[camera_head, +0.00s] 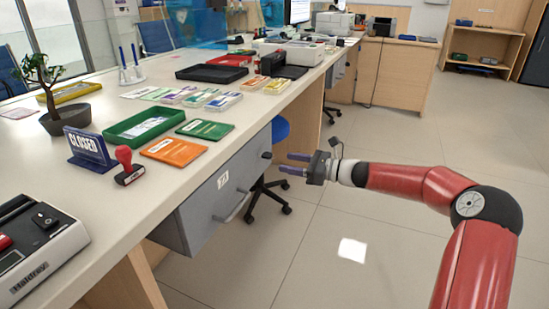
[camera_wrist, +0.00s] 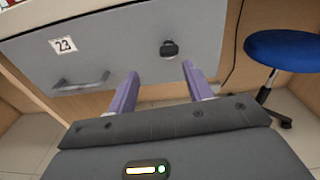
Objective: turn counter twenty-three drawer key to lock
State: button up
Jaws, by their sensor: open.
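The grey drawer (camera_head: 222,196) labelled 23 hangs under the teller counter, and its front also fills the upper part of the wrist view (camera_wrist: 130,45). A dark key or lock knob (camera_wrist: 169,49) sits on the drawer front, right of the label (camera_wrist: 63,45) and the bar handle (camera_wrist: 80,86). In the head view the key (camera_head: 266,155) is a small dark bump near the drawer's far upper corner. My gripper (camera_head: 293,163) is open and empty, in front of the drawer.
The counter top (camera_head: 110,220) holds a red stamp (camera_head: 125,165), a CLOSED sign (camera_head: 88,148), a green tray (camera_head: 145,125) and several colored cards. A blue stool (camera_wrist: 285,50) stands right of the drawer. The floor (camera_head: 350,215) around my arm is clear.

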aim_at(272, 155)
jog(key=shift+m+t, duration=0.4)
jog(key=shift+m, duration=0.1)
jog(key=x, duration=0.3)
jog(key=w+x, duration=0.1)
jog(key=x, duration=0.3)
jog(key=shift+w+d+r, duration=0.15)
jog(key=c, duration=1)
